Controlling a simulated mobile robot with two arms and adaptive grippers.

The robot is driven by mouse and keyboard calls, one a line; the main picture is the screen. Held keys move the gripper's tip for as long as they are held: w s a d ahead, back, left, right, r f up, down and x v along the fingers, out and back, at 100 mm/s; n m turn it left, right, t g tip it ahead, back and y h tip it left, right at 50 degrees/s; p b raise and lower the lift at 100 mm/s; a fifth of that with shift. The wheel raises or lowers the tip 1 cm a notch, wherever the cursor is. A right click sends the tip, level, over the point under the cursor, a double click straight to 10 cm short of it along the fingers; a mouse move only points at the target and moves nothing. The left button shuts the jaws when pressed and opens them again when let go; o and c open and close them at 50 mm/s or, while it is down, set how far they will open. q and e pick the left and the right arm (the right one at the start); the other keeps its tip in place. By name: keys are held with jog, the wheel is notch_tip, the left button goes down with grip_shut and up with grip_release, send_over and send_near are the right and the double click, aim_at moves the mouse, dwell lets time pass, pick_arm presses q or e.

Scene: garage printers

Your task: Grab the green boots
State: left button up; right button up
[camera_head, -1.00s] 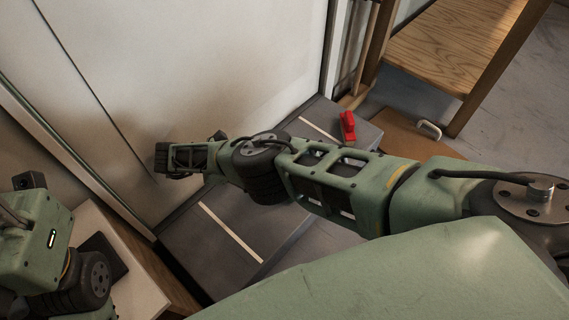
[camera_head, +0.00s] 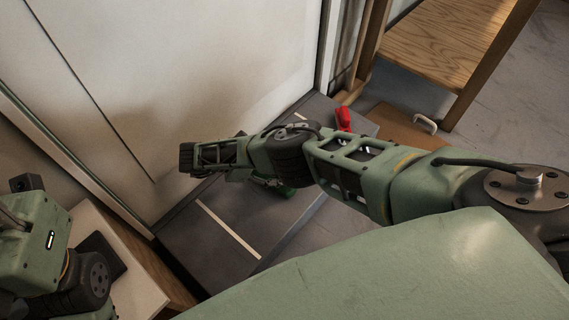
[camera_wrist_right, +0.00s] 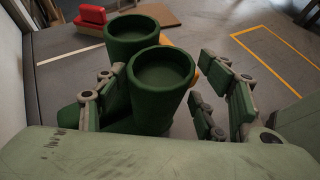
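The green boots stand side by side in the right wrist view, a nearer boot (camera_wrist_right: 160,85) and a farther boot (camera_wrist_right: 132,32), with their round open tops facing up. My right gripper (camera_wrist_right: 158,88) is open, its fingers apart. The nearer boot is between the fingers, closer to the left ones; I cannot tell whether they touch.
The boots are on a dark grey mat or platform (camera_head: 225,262) with a pale stripe, beside a white wall panel (camera_head: 190,60). A red object (camera_head: 343,118) lies at its far end. A wooden shelf unit (camera_head: 450,45) stands at upper right. A pale tabletop (camera_head: 125,280) is at lower left.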

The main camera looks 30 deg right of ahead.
grip_shut()
jog(key=shift+w+r, duration=0.1)
dwell(0.3)
jog(key=shift+r, duration=0.15)
